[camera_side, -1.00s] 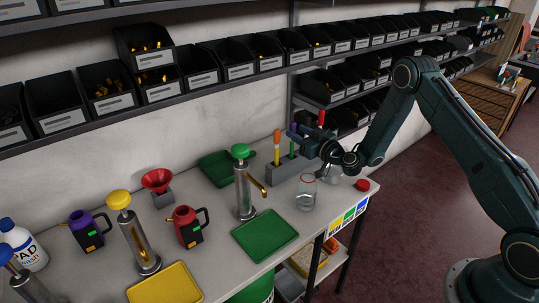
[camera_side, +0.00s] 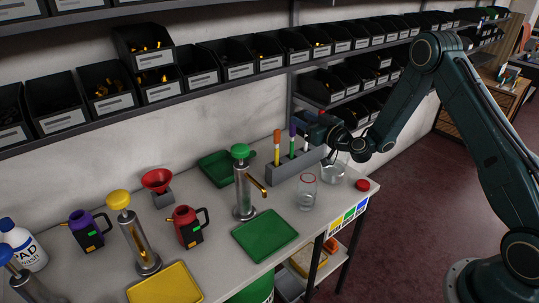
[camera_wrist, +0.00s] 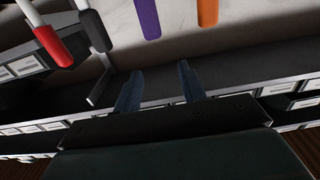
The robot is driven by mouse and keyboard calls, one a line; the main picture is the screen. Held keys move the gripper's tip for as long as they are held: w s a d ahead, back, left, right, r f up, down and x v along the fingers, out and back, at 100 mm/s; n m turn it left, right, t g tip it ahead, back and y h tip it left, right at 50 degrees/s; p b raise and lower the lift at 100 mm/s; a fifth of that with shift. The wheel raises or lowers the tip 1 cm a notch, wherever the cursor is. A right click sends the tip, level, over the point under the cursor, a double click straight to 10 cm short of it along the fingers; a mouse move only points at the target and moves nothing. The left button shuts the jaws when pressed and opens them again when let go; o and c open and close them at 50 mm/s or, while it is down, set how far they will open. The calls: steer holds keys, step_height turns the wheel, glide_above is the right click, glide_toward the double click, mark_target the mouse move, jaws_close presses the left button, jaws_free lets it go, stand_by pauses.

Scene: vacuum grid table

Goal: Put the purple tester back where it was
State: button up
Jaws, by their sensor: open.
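The purple tester (camera_side: 292,131) stands upright in the grey rack (camera_side: 284,175) at the back right of the bench. Its purple handle (camera_wrist: 147,17) shows at the top of the wrist view, beyond my fingers and apart from them. My gripper (camera_side: 311,120) is beside the rack at handle height, to the right of the purple tester. In the wrist view its two blue-grey fingers (camera_wrist: 158,85) are spread with nothing between them. An orange-handled tester (camera_side: 277,146) stands left of the purple one. Black (camera_wrist: 95,30) and red (camera_wrist: 53,45) handles also show in the wrist view.
A clear jar (camera_side: 307,193) and a glass beaker (camera_side: 334,170) stand close to the rack, with a red button (camera_side: 362,185) nearby. A green-topped dispenser (camera_side: 242,185) and green tray (camera_side: 264,236) are to the left. Shelves of black bins (camera_side: 240,66) run behind.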

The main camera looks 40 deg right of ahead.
steer(key=shift+r, duration=0.75)
steer(key=s+a+r+n+g+y, duration=0.5)
steer(key=s+a+r+g, duration=0.1)
steer(key=s+a+r, duration=0.65)
steer(key=s+d+m+g+h, duration=0.2)
steer(key=s+g, duration=0.1)
steer(key=s, duration=1.1)
steer(key=s+d+r+m+g+h, duration=0.1)
steer(key=s+m+g+h, duration=0.2)
steer(key=s, duration=1.2)
steer(key=shift+d+r, duration=0.25)
steer(key=shift+d, duration=0.15)
